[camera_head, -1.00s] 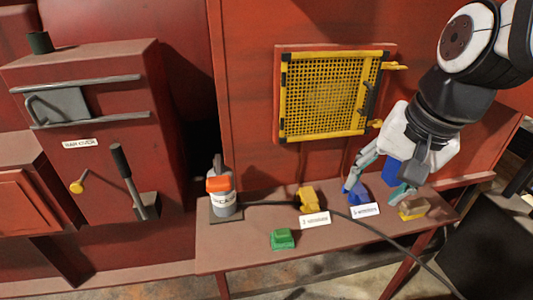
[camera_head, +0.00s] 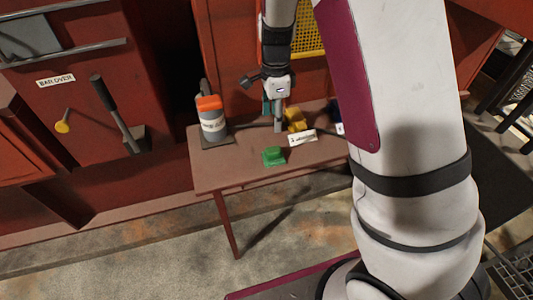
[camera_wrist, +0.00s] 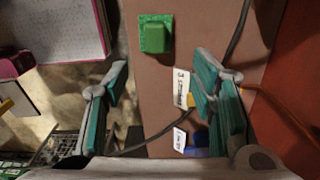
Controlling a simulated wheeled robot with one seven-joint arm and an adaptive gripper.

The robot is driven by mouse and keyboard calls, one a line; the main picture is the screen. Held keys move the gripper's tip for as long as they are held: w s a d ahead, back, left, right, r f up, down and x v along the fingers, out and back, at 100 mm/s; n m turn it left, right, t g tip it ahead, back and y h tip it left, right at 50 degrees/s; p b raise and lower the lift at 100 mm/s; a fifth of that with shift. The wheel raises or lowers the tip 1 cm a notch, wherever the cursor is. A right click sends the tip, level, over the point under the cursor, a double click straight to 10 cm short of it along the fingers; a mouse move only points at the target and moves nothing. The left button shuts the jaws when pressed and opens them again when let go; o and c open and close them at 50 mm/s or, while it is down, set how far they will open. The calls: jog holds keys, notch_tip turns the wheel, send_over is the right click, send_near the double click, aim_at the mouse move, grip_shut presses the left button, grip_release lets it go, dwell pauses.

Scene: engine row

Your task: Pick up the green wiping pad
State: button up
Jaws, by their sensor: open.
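The green wiping pad (camera_head: 274,157) sits on the reddish-brown bench (camera_head: 225,176) near its front edge. It shows as a flat green base with a raised block on top. In the wrist view the pad (camera_wrist: 155,34) is at the top centre, beyond my fingertips. My gripper (camera_head: 273,119) is above the bench, behind the pad and apart from it. In the wrist view my gripper (camera_wrist: 162,75) has its teal-lined fingers spread wide with nothing between them touching either finger.
A dark cable (camera_wrist: 165,130) crosses the bench. The bench left of the pad is clear.

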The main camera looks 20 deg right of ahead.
send_over(274, 149)
jog(key=f, duration=0.8)
jog(key=shift+w, duration=0.35)
jog(key=shift+s+a+f, duration=0.1)
jog(key=shift+s+f, duration=0.1)
jog(key=shift+f, duration=1.2)
jog(key=shift+s+f, duration=0.15)
jog(key=shift+f, duration=1.2)
grip_shut()
